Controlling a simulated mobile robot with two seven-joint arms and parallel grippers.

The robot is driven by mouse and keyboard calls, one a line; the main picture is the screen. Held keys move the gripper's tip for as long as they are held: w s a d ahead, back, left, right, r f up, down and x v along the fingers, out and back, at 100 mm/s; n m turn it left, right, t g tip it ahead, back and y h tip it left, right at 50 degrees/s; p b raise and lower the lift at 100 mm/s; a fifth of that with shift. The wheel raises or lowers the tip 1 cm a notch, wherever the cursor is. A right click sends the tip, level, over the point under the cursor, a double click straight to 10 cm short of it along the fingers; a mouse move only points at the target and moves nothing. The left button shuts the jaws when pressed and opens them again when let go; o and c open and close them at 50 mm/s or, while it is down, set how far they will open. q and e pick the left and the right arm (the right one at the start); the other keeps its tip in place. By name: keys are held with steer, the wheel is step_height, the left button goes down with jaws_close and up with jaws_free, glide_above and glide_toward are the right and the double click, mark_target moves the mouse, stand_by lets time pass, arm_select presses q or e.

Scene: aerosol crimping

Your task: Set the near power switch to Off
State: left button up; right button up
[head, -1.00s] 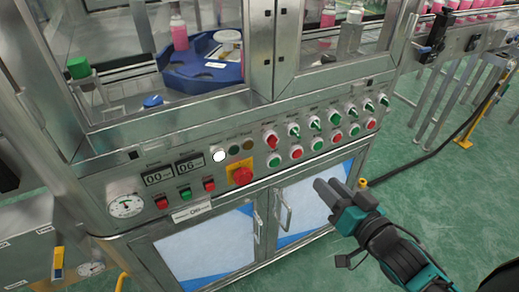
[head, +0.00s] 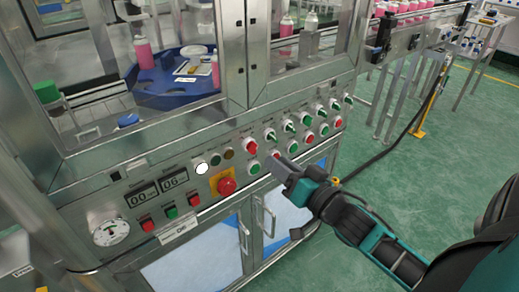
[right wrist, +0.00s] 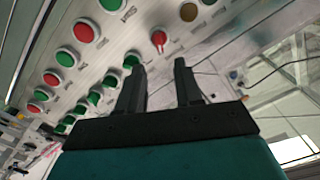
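A red-handled selector switch (head: 251,146) stands at the near end of the upper row on the sloped steel panel, the likeliest match for the near power switch; its label is too small to read. In the right wrist view the red switch (right wrist: 158,40) lies beyond and roughly between my fingertips. Its exact setting is hard to tell. My right gripper (head: 278,167) is in front of the panel, just below and right of this switch. In the right wrist view my right gripper (right wrist: 158,65) has its fingers apart, empty and clear of the switch. My left gripper is not in view.
Green selector switches (head: 288,126) continue the upper row, with red and green push buttons below. A red emergency stop (head: 227,186) on a yellow plate sits left. Cabinet door handles (head: 268,216) stick out below. Green floor to the right is open.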

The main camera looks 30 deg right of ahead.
mark_target(257, 147)
steer(key=w, duration=0.7)
steer(key=shift+w+a, duration=0.3)
jaws_close()
